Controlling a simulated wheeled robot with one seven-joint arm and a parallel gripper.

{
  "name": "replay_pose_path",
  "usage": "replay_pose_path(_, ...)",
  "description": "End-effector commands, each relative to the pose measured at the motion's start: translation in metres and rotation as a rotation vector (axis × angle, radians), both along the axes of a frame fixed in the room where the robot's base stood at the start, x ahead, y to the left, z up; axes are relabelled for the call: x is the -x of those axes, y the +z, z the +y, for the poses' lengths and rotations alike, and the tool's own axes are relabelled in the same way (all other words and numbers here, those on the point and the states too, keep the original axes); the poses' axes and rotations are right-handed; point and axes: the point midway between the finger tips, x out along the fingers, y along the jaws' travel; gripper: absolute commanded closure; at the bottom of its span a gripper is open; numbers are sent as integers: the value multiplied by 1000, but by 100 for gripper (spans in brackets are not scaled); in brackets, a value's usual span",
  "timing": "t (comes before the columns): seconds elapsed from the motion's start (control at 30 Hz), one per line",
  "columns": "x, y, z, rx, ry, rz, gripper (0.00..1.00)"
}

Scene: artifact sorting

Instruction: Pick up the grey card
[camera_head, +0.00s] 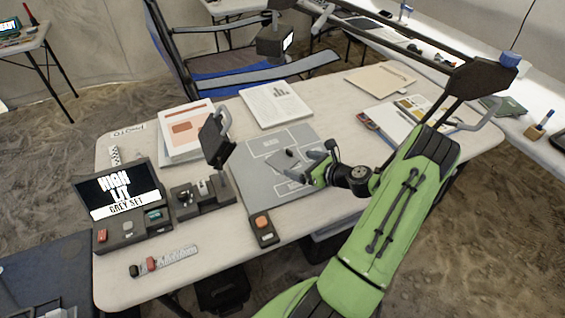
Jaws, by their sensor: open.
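A grey mat (259,184) with pale outlined boxes lies in the middle of the white table. A small darker grey flat piece (283,161) lies on it, just left of my gripper; it may be the grey card, but it is too small to be sure. My gripper (300,166) is low over the right part of the mat. The gripper hides part of the mat and perhaps part of the piece.
A lamp-like stand (217,142) rises left of the mat from a dark tray (217,196). A screen reading "GREY SET" (119,190) stands at the left. A device with an orange button (262,224) lies in front. Papers (276,104) lie behind; a chair (215,81) stands beyond.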

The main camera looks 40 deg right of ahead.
Motion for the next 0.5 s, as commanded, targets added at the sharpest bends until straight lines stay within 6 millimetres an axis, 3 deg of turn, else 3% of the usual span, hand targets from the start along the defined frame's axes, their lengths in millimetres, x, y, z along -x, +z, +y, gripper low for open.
replay_pose_path(0.4, -60, -28, 4, 2, 4, 1, 0)
replay_pose_path(0.5, -67, -30, 5, 1, 1, 2, 0)
